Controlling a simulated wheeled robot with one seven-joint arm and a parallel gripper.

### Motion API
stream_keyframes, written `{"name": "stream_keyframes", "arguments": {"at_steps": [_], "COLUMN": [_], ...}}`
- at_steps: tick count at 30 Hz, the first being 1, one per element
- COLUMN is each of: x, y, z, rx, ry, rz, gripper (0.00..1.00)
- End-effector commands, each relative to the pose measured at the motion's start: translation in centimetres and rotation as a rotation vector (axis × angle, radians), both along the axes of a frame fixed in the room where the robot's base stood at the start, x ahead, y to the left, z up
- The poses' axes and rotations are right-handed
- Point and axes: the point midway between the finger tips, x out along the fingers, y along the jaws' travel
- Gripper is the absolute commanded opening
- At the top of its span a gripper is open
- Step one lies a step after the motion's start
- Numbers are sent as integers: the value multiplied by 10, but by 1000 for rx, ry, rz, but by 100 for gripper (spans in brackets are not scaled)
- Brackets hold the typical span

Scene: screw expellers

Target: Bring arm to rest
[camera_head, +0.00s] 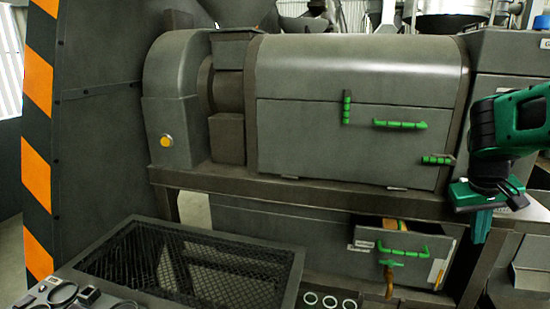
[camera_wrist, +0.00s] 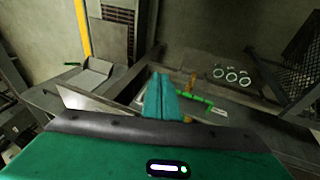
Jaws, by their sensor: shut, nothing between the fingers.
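My green arm comes in from the right edge in the head view. My gripper (camera_head: 482,226) points down in front of the right end of the machine, with its teal fingers together and nothing between them. In the wrist view my gripper (camera_wrist: 163,98) shows as two teal fingers side by side, closed and empty. It is over the area of the open lower drawer (camera_head: 405,266), apart from the grey screw expeller (camera_head: 360,72) as far as I can tell.
The expeller's cover has green handles (camera_head: 400,124). The lower drawer has a green handle (camera_head: 402,250) and sticks out. A black mesh basket (camera_head: 295,283) stands at front left. White rings (camera_head: 329,301) lie near the bottom. A striped orange-black post (camera_head: 37,155) is at far left.

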Motion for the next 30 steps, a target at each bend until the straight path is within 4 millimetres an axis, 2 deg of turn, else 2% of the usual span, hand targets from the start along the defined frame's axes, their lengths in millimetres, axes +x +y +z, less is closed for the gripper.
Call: {"name": "stream_keyframes", "arguments": {"at_steps": [1, 6, 9, 12, 15, 18, 30], "x": [-29, -118, -162, -195, -216, -226, -227], "y": [-1, 19, 35, 51, 62, 68, 69], "z": [-5, -25, -36, -44, -50, -53, -54], "rx": [49, 201, 269, 318, 346, 360, 363], "ry": [6, 40, 60, 79, 91, 99, 101], "rz": [-43, -175, -241, -292, -323, -340, -342], "gripper": [0, 0, 0, 0, 0, 0, 0]}}
